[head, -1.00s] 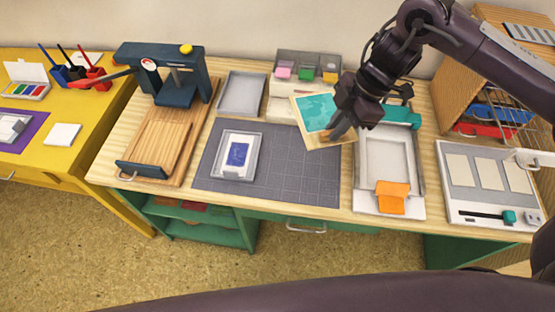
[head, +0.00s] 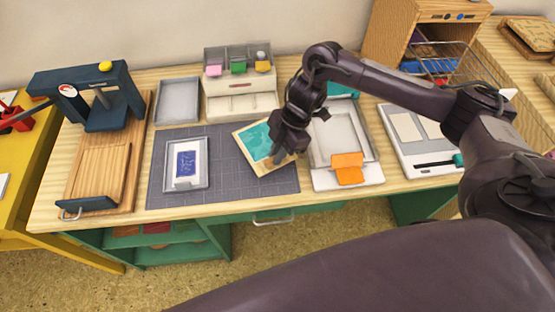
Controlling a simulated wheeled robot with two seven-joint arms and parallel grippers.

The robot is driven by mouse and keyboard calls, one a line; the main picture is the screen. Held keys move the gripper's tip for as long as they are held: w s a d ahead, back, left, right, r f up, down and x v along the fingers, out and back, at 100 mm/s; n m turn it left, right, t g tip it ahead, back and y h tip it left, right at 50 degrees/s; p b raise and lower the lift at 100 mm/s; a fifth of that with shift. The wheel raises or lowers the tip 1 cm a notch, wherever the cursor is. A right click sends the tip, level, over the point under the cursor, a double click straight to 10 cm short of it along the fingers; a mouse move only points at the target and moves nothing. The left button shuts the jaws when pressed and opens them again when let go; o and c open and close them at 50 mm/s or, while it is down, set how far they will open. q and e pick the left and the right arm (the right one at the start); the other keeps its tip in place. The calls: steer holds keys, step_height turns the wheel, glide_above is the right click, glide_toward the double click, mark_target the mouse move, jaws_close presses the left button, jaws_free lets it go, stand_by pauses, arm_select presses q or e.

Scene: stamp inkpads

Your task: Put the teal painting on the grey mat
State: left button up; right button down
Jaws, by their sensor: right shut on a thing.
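The teal painting (head: 257,142) is a cream sheet with a teal picture. It is tilted in the plane of the picture and overlaps the right part of the grey mat (head: 225,186). My right gripper (head: 280,157) is shut on its right edge and covers part of that side. I cannot tell whether the painting touches the mat or hangs just above it. A grey tray (head: 170,181) with a blue-printed card (head: 187,164) sits on the mat's left part. My left gripper is not in view.
A white press frame with an orange flap (head: 348,170) stands right of the mat. A small drawer unit (head: 241,104) and an empty grey tray (head: 177,102) stand behind it. A dark stamping press (head: 105,115) on a wooden board is at left. The mat's middle front is clear.

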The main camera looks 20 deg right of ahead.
steer(key=shift+f, duration=1.95)
steer(key=shift+f, duration=0.1)
steer(key=c, duration=1.5)
jaws_free()
steer(key=shift+o, duration=0.2)
steer(key=v, duration=1.2)
